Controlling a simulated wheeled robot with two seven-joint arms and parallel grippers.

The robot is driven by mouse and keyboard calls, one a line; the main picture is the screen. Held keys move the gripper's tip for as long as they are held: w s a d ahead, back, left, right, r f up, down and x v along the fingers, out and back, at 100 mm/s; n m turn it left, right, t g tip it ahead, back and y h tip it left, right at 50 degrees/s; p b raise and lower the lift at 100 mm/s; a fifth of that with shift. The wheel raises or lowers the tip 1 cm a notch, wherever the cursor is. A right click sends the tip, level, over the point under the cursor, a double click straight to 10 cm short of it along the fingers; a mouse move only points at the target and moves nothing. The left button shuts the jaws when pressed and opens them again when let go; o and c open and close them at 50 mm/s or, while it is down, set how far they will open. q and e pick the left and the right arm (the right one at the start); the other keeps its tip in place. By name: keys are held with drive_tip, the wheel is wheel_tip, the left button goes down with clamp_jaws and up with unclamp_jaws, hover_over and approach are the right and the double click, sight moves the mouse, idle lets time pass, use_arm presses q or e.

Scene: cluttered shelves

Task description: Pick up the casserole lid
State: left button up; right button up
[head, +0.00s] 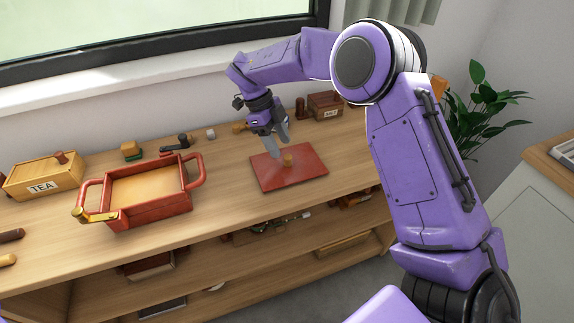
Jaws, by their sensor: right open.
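The casserole lid (310,171) is a flat red rectangle with a small wooden knob (288,160) in its middle. It lies on the wooden shelf top. My right gripper (280,149) is open, its fingers pointing down over the lid close to the knob. I cannot tell whether a finger touches the knob. The red open casserole (150,210), with a loop handle at each end, stands to the left of the lid. My left gripper is not in view.
A yellow TEA box (43,177) stands at the far left. A brown SALT box (326,106) stands behind the lid, with small items along the wall. A gold-coloured object (96,216) is at the casserole's left handle. Bare wood (228,190) separates casserole and lid.

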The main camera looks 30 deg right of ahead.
sight(286, 155)
drive_tip(key=x, duration=0.4)
drive_tip(key=shift+s+d+f, duration=0.1)
drive_tip(key=shift+s+d, duration=0.1)
drive_tip(key=shift+s, duration=0.15)
clamp_jaws()
